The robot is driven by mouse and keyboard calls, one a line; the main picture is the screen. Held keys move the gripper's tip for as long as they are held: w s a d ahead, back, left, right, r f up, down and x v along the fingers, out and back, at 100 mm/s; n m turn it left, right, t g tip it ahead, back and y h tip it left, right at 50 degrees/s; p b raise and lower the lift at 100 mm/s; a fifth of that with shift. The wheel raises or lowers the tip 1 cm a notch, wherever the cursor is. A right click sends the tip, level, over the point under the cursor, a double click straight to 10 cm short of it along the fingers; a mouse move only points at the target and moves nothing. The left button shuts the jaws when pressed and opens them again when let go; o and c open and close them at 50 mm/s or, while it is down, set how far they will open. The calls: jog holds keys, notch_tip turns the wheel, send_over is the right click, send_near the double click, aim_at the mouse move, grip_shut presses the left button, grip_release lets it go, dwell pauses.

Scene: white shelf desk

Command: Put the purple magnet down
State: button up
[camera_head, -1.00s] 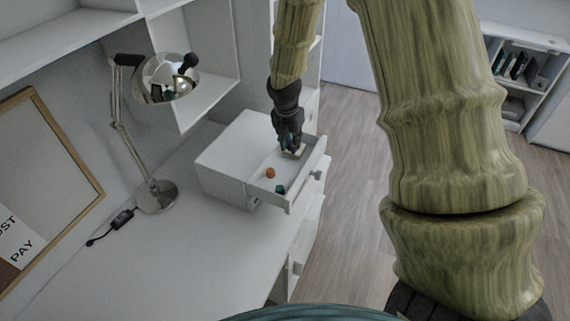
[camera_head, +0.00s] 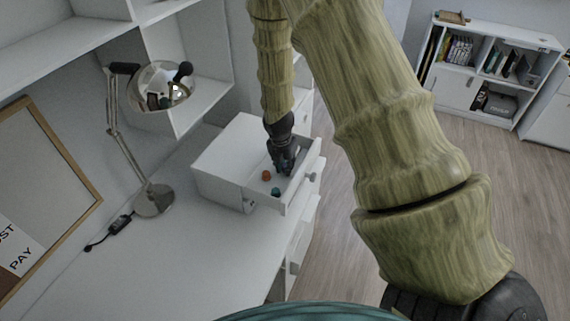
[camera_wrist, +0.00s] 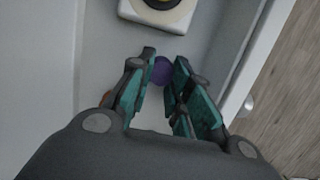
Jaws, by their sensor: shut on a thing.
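The purple magnet (camera_wrist: 162,70) shows between the fingertips of my gripper (camera_wrist: 163,76) in the wrist view. My gripper is shut on it, with teal finger pads on both sides. In the head view my gripper (camera_head: 284,168) reaches down into the open drawer (camera_head: 297,188) of the small white box unit (camera_head: 228,160). The magnet is hidden there behind the fingers. I cannot tell whether the magnet touches the drawer floor.
A white block with a yellow and black round part (camera_wrist: 158,8) lies ahead of my fingers. A lamp (camera_head: 153,199) stands left on the desk (camera_head: 190,250).

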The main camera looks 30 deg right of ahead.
aim_at(282, 177)
jog(key=shift+f, duration=0.2)
jog(key=o, duration=0.7)
jog(key=shift+o, duration=0.2)
jog(key=shift+r, duration=0.15)
notch_tip(282, 177, up, 12)
jog(key=s+a+b, duration=0.1)
jog(key=a+b, duration=0.1)
jog(key=shift+s+b, duration=0.15)
jog(key=shift+b, duration=0.2)
